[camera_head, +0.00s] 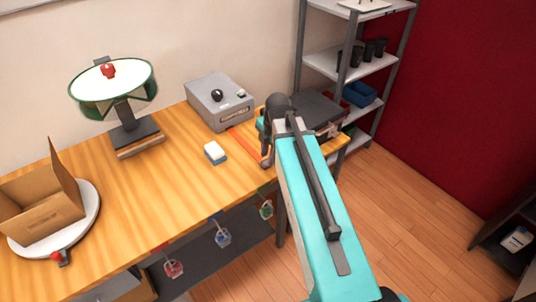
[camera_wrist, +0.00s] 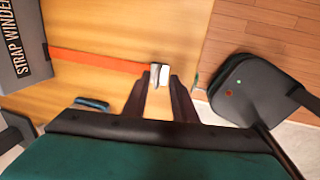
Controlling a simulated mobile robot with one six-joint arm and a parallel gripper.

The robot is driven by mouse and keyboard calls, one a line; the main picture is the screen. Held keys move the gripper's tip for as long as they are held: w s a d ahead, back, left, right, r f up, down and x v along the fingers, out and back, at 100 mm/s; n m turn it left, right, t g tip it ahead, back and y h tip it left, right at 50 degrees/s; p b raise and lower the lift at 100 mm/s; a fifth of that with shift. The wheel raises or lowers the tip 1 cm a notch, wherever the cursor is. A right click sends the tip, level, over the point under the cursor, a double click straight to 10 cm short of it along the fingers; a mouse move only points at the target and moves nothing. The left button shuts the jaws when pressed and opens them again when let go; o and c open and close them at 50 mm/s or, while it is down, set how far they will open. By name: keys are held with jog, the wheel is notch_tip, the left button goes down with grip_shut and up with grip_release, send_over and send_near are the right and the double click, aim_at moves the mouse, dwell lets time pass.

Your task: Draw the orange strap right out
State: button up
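The orange strap (camera_wrist: 105,61) runs straight out of the grey strap winder (camera_wrist: 18,42), across the wooden table. It ends in a pale grey-white tab (camera_wrist: 161,74). My gripper (camera_wrist: 160,80) has its two dark fingers on either side of this tab, and the tab fills the narrow gap between the tips, so they look shut on it. In the head view the strap (camera_head: 243,141) leads from the winder (camera_head: 213,102) toward my gripper (camera_head: 266,160), near the table's front right edge. My arm hides part of this area there.
A blue-and-white block (camera_head: 215,153) lies on the table (camera_head: 170,180) left of the strap. A lamp-like stand (camera_head: 128,130) and an open cardboard box (camera_head: 40,208) are farther left. Floor is free beyond the edge.

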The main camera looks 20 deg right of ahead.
jog(key=shift+r, duration=0.15)
notch_tip(320, 180, up, 13)
jog(key=s+b, duration=0.2)
jog(key=b, duration=0.1)
jog(key=shift+s+d, duration=0.25)
jog(key=shift+d, duration=0.15)
dwell(0.7)
jog(key=shift+r, duration=0.1)
dwell(0.4)
